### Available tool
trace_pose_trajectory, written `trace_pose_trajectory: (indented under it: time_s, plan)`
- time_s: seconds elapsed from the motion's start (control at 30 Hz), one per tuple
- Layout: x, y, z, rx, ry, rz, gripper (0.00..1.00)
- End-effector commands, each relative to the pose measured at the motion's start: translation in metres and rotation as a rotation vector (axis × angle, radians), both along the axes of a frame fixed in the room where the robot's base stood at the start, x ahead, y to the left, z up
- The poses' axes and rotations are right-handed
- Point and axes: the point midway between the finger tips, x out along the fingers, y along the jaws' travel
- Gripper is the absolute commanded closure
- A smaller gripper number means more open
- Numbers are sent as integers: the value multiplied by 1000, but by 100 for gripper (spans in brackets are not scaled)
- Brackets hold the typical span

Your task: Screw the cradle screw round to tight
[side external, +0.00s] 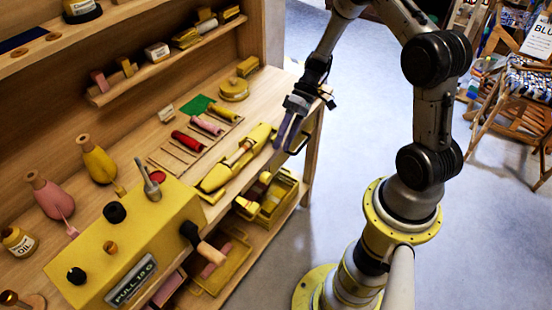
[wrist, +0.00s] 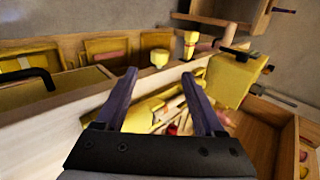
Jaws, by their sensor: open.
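My gripper (side external: 286,148) is open and empty at the right front edge of the workbench. Its two purple fingers (wrist: 159,73) stand apart in the wrist view, with no object clearly between the tips. A long yellow boat-shaped piece (side external: 235,158), perhaps the cradle, lies on the bench just left of my gripper with a pale rod in it. I cannot tell in either view which part is the cradle screw; it may be small or hidden.
A yellow box (side external: 130,245) with black knobs and a wooden-handled lever stands at the front left. Coloured rolls (side external: 190,140) lie on slats behind the boat-shaped piece. Yellow bins (side external: 270,200) sit on the lower shelf. The floor right of the bench is clear around my base.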

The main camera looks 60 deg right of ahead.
Motion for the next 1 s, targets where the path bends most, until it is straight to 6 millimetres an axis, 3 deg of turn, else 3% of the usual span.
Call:
trace_pose_trajectory:
  time_s: [0.1, 0.33, 0.9, 1.0]
  plan:
    - [0, -15, 14, -1, -1, -1, 30]
    - [0, -27, 27, 0, 1, -1, 30]
    - [0, -26, 28, 1, 1, 6, 30]
    - [8, -17, 41, -22, -32, 41, 30]
